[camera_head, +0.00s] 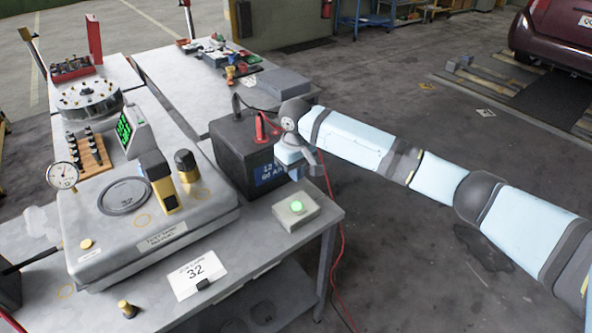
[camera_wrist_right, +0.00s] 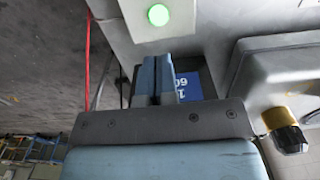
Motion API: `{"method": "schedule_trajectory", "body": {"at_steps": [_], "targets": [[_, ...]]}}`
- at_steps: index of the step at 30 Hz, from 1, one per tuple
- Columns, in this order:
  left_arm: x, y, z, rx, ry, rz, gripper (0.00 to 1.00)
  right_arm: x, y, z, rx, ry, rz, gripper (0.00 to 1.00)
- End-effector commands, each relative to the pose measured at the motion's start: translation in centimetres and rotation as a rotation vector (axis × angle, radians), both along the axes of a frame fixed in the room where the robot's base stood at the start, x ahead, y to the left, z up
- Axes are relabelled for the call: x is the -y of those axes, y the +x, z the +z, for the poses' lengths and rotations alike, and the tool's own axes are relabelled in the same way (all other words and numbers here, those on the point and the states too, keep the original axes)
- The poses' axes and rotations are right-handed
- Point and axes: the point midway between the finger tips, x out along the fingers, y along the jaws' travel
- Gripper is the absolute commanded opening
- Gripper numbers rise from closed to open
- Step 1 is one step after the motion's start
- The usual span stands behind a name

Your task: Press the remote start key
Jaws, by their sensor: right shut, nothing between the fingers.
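A small grey box (camera_head: 295,213) with a lit green button (camera_head: 297,207) sits near the right corner of the workbench; it looks like the remote start key. In the right wrist view the box (camera_wrist_right: 130,28) and green button (camera_wrist_right: 158,15) show at the top, beyond the fingertips. My right gripper (camera_head: 290,158) is shut and empty, in front of the black battery and apart from the button. Its closed fingers (camera_wrist_right: 153,62) point towards the box in the wrist view. My left gripper is not in view.
A grey machine (camera_head: 110,235) with gauge and knobs fills the bench's left. A card marked 32 (camera_head: 197,275) lies left of the box. A red cable (camera_head: 338,240) hangs beside the bench.

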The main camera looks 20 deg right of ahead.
Motion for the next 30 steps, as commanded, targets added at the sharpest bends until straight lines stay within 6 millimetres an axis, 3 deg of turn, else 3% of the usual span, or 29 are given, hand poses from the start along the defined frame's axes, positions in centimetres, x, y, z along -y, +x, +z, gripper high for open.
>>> {"method": "schedule_trajectory", "body": {"at_steps": [9, 15, 30], "targets": [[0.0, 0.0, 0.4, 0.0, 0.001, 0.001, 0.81, 0.0, 0.0, -6.8, -0.002, -0.002, -0.001, 0.0], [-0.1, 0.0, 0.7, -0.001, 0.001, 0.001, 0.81, 0.0, 0.0, -9.4, 0.0, 0.0, 0.0, 0.0], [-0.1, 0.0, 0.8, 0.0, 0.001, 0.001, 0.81, 0.0, 0.0, -10.5, 0.001, 0.0, 0.0, 0.0]]}}
